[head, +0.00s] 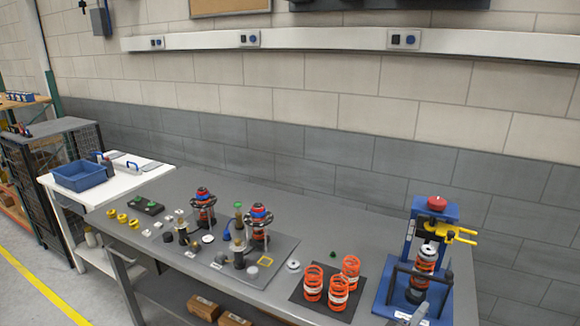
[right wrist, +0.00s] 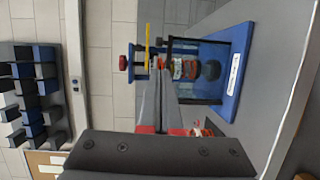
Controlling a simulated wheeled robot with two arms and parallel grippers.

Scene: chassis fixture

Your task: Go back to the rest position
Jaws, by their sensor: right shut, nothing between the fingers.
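A spring assembly (head: 426,262) stands upright in the fixture under a yellow clamp (head: 462,235) and a red knob (head: 437,203). I cannot tell the exact gap between gripper and fixture. My left gripper is out of view.
Orange springs (head: 313,283) stand on a dark mat (head: 298,297) left of the fixture. Two assembled struts (head: 203,205) and small parts stand on the grey table (head: 330,220). A blue bin (head: 78,177) sits on a white side table (head: 150,168). Bins (right wrist: 25,95) show in the wrist view.

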